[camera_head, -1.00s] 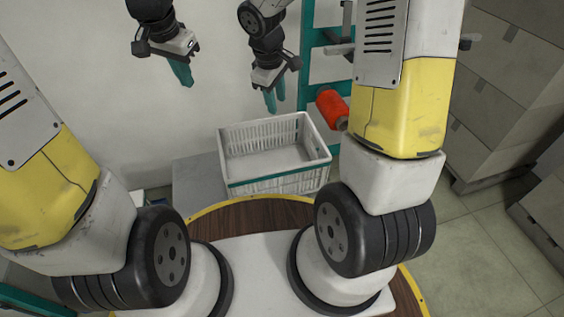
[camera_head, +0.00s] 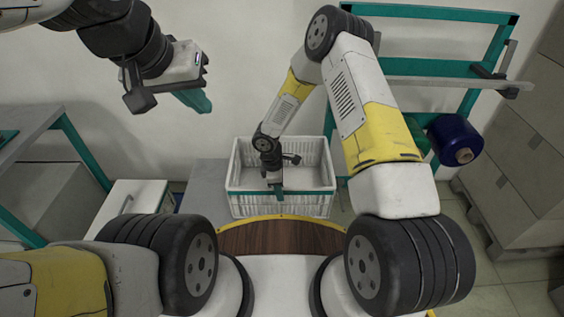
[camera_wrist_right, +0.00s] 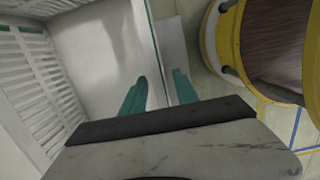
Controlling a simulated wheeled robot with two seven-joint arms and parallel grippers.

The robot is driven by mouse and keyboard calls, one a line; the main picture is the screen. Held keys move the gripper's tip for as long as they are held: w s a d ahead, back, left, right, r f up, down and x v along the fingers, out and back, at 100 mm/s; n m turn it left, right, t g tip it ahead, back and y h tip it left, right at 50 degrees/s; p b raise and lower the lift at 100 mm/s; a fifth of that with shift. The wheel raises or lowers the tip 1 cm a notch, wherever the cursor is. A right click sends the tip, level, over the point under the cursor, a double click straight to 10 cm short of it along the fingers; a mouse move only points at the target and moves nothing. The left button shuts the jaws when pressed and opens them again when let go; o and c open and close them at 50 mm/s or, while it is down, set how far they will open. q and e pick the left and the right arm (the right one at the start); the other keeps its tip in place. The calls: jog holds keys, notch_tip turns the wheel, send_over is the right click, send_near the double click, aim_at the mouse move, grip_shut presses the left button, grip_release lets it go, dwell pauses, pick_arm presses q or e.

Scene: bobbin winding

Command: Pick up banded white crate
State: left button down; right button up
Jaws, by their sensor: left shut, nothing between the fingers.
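The banded white crate (camera_head: 312,205) is an open slatted box with a teal band around its upper part. It sits empty on a grey surface against the wall. My right gripper (camera_head: 279,196) is down at the crate's near wall. In the right wrist view its fingers (camera_wrist_right: 160,92) are apart, one inside the crate and one outside, with the wall's rim (camera_wrist_right: 151,42) running between them. I cannot tell whether they touch it. My left gripper (camera_head: 197,101) is shut and empty, up in the air to the left of the crate.
A teal rack (camera_head: 440,84) with a dark blue spool (camera_head: 455,140) stands at the right, with stacked grey boxes (camera_head: 530,150) beyond. A white box (camera_head: 135,200) and a teal-legged bench (camera_head: 75,150) are at the left. My round wooden-topped base is just in front of the crate.

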jog(key=f, duration=0.4)
jog(key=shift+w+d+f, duration=0.1)
jog(key=shift+d+f, duration=0.25)
jog(key=shift+d, duration=0.05)
grip_shut()
jog(key=shift+r, duration=0.1)
dwell(0.9)
